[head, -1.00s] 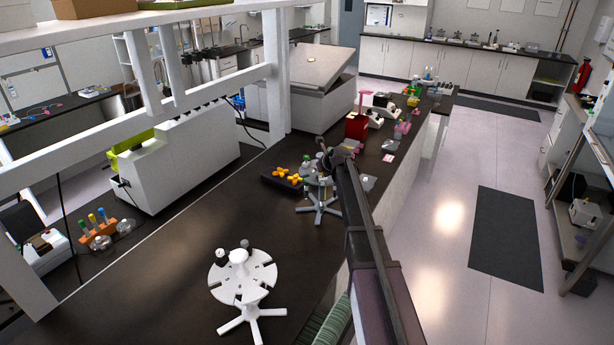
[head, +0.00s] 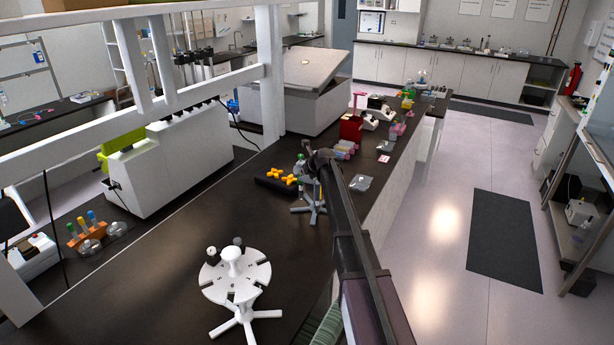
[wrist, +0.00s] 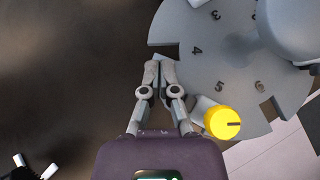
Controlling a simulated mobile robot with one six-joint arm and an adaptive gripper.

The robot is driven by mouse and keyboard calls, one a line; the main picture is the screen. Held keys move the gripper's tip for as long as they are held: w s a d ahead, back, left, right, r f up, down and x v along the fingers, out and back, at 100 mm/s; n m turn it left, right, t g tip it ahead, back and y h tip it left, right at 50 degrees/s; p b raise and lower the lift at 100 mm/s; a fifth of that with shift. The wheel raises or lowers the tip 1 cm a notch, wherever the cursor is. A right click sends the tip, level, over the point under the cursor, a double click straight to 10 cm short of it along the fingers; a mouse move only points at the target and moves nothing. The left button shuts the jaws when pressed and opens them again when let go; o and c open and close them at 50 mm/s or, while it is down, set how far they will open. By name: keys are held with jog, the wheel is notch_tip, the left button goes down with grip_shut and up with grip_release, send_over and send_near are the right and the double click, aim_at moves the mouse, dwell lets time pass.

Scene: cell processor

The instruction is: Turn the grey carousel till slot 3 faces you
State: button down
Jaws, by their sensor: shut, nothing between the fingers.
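The grey carousel (wrist: 235,60) is a flat disc with numbered slots. Numbers 3, 4, 5 and 6 show in the wrist view, with 4 and 5 nearest my fingers. A yellow-capped tube (wrist: 222,122) sits at its near rim, close to number 5. My gripper (wrist: 157,68) is shut and empty, its fingertips at the left rim by the notch near number 4. I cannot tell whether they touch it. In the head view the carousel's star-shaped base (head: 312,208) shows, but my arm partly hides the disc and my gripper.
A white carousel (head: 250,280) stands nearer on the dark bench. A black rack with yellow pieces (head: 277,182) is just left of the grey one. A red container (head: 350,129) and a clear bag (head: 360,183) lie beyond. The bench between the carousels is clear.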

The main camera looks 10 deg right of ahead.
jog(key=shift+b+x, duration=0.55)
jog(key=shift+x, duration=0.7)
jog(key=shift+d, duration=0.1)
